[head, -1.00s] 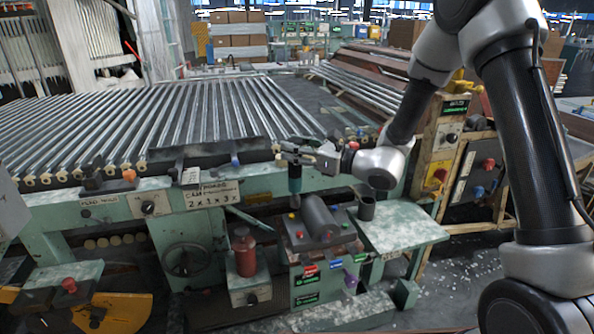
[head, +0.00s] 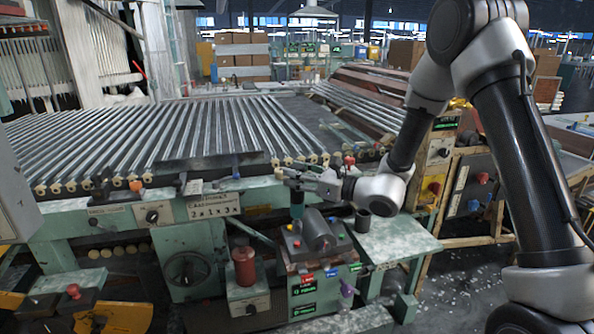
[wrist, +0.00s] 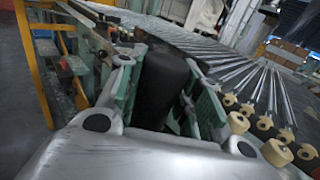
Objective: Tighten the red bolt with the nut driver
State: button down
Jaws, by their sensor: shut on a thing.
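The driver stands at the back left of a small fixture with a dark grey cylinder (head: 318,229) and several coloured bolt heads. A small red head, probably the red bolt (head: 297,244), shows at the fixture's front left. The driver's lower tip is hard to make out, and I cannot tell whether it touches anything.
A red bottle-shaped piece (head: 244,266) stands on a box left of the fixture. A dark cup (head: 363,221) stands at its right, by a pale green shelf (head: 400,243). A handwritten sign (head: 213,207) is on the bench front.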

aim_at(303, 196)
jog(key=shift+f, duration=3.15)
dwell(1.3)
